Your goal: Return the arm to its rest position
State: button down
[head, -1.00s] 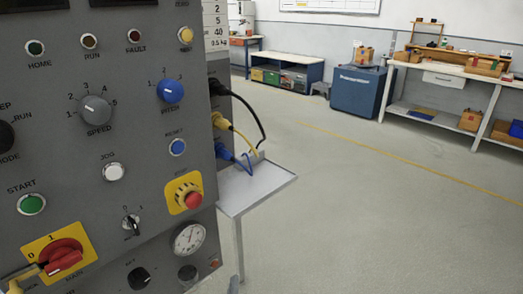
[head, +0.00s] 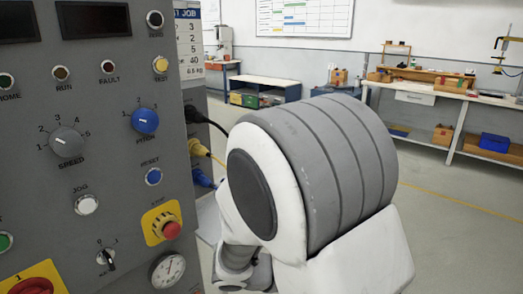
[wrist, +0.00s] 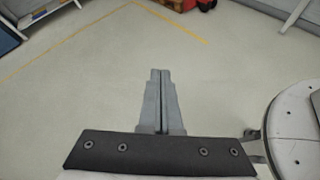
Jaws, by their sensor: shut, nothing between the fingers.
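My gripper (wrist: 160,76) shows in the wrist view with its two grey fingers together and nothing between them. It points out over bare floor and touches nothing. In the head view a large white and grey link of my arm fills the middle and lower right. My gripper does not show in the head view. The arm hides the floor behind it and most of the side shelf by the panel.
A grey control panel (head: 110,190) with knobs stands close on the left, with plugged cables (head: 205,148) at its right side. A workbench (head: 425,95) and a low bench (head: 262,84) stand at the back. The floor (wrist: 75,95) under my gripper is clear.

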jog(key=s+r+m+t+y, duration=0.2)
jog(key=s+r+m+y, duration=1.1)
jog(key=m, duration=0.5)
notch_tip(320, 180, up, 17)
jog(key=h+p, duration=0.1)
jog(key=p, duration=1.5)
jog(key=shift+s, duration=0.25)
